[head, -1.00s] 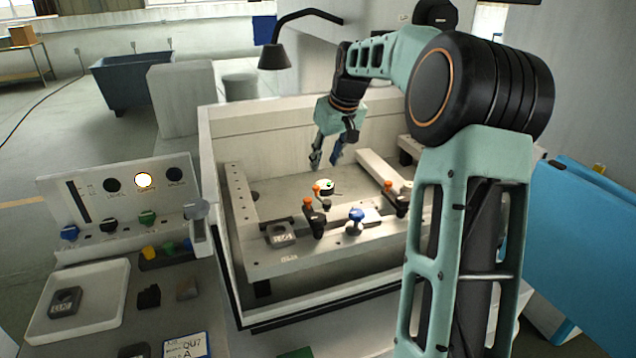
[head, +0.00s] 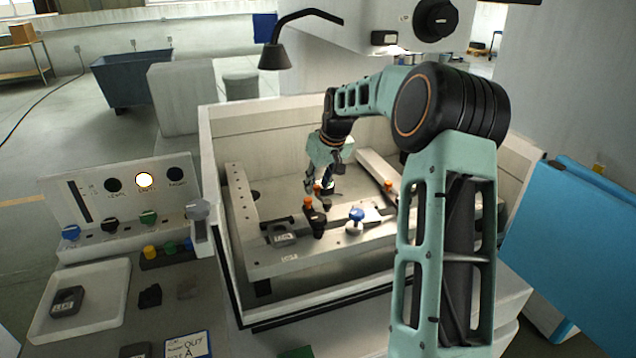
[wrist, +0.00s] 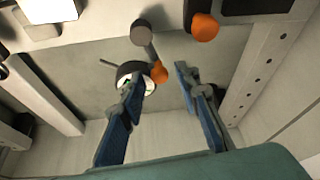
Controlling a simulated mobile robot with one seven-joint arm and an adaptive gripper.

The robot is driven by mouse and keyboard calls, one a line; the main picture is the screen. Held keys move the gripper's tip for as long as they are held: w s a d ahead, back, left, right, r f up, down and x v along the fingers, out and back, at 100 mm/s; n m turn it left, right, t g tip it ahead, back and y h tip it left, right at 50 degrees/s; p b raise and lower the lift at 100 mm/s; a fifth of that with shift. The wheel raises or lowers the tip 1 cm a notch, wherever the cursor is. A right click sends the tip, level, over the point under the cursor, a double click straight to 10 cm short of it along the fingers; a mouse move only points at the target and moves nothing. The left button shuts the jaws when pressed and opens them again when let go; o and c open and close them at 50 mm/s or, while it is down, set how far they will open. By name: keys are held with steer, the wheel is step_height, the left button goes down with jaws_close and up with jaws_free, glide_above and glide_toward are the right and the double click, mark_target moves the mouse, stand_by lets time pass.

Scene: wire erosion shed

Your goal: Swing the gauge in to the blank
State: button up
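The gauge (head: 335,195), a round dark dial with a pale face, sits in the tank behind the front rail, partly hidden by my gripper (head: 320,183). In the wrist view the dial (wrist: 124,70) lies at the left fingertip, with a small orange knob (wrist: 159,72) beside it, between the fingertips. My gripper (wrist: 161,76) is open, fingers apart; I cannot tell whether the left finger touches the dial. A dark grey block with a pale label, seemingly the blank (head: 283,236), sits on the left of the front rail (head: 262,262), left of the gauge.
Tank walls (head: 215,160) surround the work area. A lamp (head: 273,57) hangs behind. A control panel (head: 125,200) and white tray (head: 105,287) are at left.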

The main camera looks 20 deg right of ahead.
mark_target(333, 192)
jaws_close()
steer(key=shift+d+m, duration=0.1)
steer(key=shift+m, duration=0.2)
steer(key=shift+s+d+m+g+h+b, duration=0.1)
steer(key=shift+d+m+g+h+b, duration=0.35)
steer(key=shift+m, duration=1.3)
steer(key=shift+s+d+m+h+b, duration=0.15)
steer(key=shift+d+m+h, duration=0.65)
steer(key=shift+m, duration=0.9)
steer(key=shift+w+d+m+g+h+b, duration=0.1)
steer(key=shift+d+m+g+h+b, duration=0.45)
steer(key=shift+m, duration=1.2)
steer(key=shift+s+a+t+h, duration=0.1)
steer(key=shift+t+h, duration=0.2)
steer(key=shift+o, duration=0.8)
jaws_free()
